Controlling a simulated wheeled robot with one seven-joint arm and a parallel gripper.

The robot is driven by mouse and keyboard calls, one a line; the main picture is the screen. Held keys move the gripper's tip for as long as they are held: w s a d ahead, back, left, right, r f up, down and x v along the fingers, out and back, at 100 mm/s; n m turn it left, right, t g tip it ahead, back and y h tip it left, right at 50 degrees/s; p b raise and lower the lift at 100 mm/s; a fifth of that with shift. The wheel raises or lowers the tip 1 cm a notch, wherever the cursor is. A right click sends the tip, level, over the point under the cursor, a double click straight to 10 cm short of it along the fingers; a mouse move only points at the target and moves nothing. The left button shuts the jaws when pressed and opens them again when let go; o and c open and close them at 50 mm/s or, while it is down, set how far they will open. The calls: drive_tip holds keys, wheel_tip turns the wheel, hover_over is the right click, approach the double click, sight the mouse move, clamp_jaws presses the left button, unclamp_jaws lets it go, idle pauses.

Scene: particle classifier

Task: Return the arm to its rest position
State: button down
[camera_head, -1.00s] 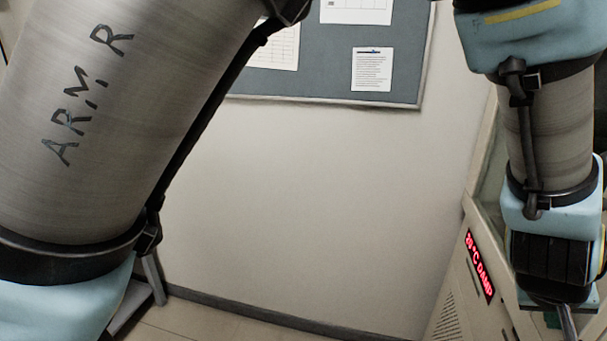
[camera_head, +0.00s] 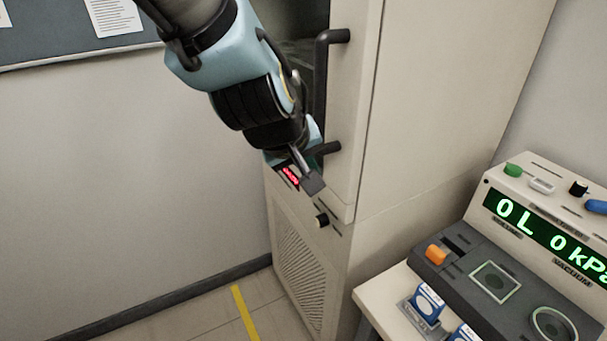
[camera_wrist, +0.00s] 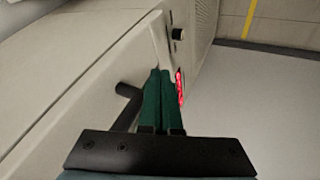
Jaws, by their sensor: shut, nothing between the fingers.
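My gripper (camera_head: 313,182) hangs at the end of my arm in the upper middle of the head view, pointing down and right in front of a beige cabinet (camera_head: 395,130). In the wrist view my two green fingers (camera_wrist: 160,78) are together, with nothing between them. The cabinet's black door handle (camera_head: 321,85) stands close to my gripper. In the wrist view a dark handle part (camera_wrist: 128,92) shows just left of the fingers. I cannot tell whether they touch.
A red display (camera_head: 290,174) is partly hidden behind my gripper, with a black knob (camera_head: 321,220) below it. A control console (camera_head: 545,235) with green digits and a worktop (camera_head: 385,300) stand at lower right. The floor and wall at left are clear.

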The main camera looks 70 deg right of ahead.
drive_tip(key=p+v, duration=0.1)
drive_tip(key=v, duration=0.4)
drive_tip(key=shift+s+a, duration=0.1)
drive_tip(key=w+a+f+n+t+y+b, duration=0.15)
drive_tip(key=w+a, duration=0.35)
drive_tip(key=w, duration=0.8)
drive_tip(key=w+a+f+n+t+y, duration=0.1)
drive_tip(key=w+a+f+n, duration=0.2)
drive_tip(key=w, duration=1)
drive_tip(key=w+a+f+n+t+y+b, duration=0.1)
drive_tip(key=w+a+f+y, duration=0.1)
drive_tip(key=w+a, duration=1.15)
drive_tip(key=a+f+n+y+b, duration=0.1)
drive_tip(key=a+f+n, duration=0.1)
drive_tip(key=a, duration=1.1)
drive_tip(key=a+f+n+y+b, duration=0.1)
drive_tip(key=a+n, duration=0.1)
drive_tip(key=a, duration=1.2)
drive_tip(key=shift+w+a+f+g, duration=0.25)
drive_tip(key=shift+a+f+g, duration=0.1)
